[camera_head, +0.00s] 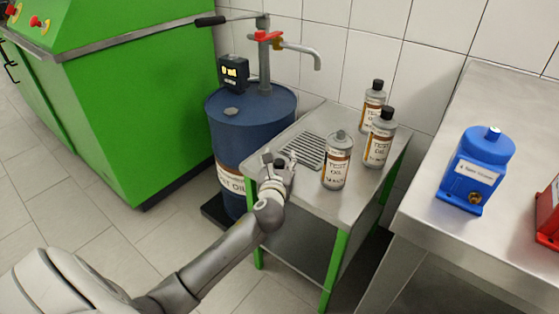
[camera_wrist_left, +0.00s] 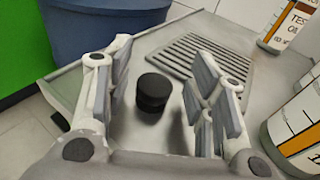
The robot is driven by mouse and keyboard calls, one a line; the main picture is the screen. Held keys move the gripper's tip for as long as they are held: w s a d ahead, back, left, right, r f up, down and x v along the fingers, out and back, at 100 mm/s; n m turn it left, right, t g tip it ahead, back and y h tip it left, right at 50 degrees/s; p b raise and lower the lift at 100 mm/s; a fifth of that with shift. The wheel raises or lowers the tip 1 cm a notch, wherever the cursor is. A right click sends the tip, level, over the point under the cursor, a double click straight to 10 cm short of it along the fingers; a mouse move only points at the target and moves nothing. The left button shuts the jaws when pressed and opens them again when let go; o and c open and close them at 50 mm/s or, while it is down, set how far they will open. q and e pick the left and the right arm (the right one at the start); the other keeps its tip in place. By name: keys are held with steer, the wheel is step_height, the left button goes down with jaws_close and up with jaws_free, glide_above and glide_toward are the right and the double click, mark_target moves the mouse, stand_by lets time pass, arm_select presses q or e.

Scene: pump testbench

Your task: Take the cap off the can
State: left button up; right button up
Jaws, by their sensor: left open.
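The nearest oil can (camera_head: 336,170) stands upright on the small metal table, with a grey top and no black cap on it. Two more oil cans (camera_head: 380,143) (camera_head: 371,106) stand behind it to the right, both with black caps on. A loose black cap (camera_wrist_left: 153,92) shows in the left wrist view, apparently on the table top. My left gripper (camera_head: 281,163) is open over the table's left part, left of the nearest can. In the wrist view its fingers (camera_wrist_left: 160,95) are on either side of the loose cap, with gaps between. My right gripper is out of view.
The small table (camera_head: 305,182) has a drain grate (camera_head: 308,150) behind my gripper. A blue oil drum (camera_head: 250,125) with a hand pump (camera_head: 266,60) stands to the left. A steel bench (camera_head: 430,215) with a blue canister (camera_head: 475,170) is at the right.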

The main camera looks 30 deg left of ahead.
arm_select(q)
steer(key=p+v, duration=0.1)
steer(key=v, duration=0.5)
steer(key=s+d+f+n+g+h, duration=0.2)
steer(key=s+d+f+n+g, duration=0.1)
steer(key=s+n, duration=0.6)
steer(key=s+d+f+n+g+h, duration=0.3)
steer(key=s+d+f+n, duration=0.3)
steer(key=s+f+n, duration=0.2)
steer(key=s+d+f+n+g+h+p, duration=0.1)
steer(key=s+d+f+n+g, duration=0.3)
steer(key=s+n, duration=0.7)
steer(key=shift+d+f+n+g+h, duration=0.35)
steer(key=shift+f+g+h, duration=0.15)
steer(key=shift+f+h, duration=0.25)
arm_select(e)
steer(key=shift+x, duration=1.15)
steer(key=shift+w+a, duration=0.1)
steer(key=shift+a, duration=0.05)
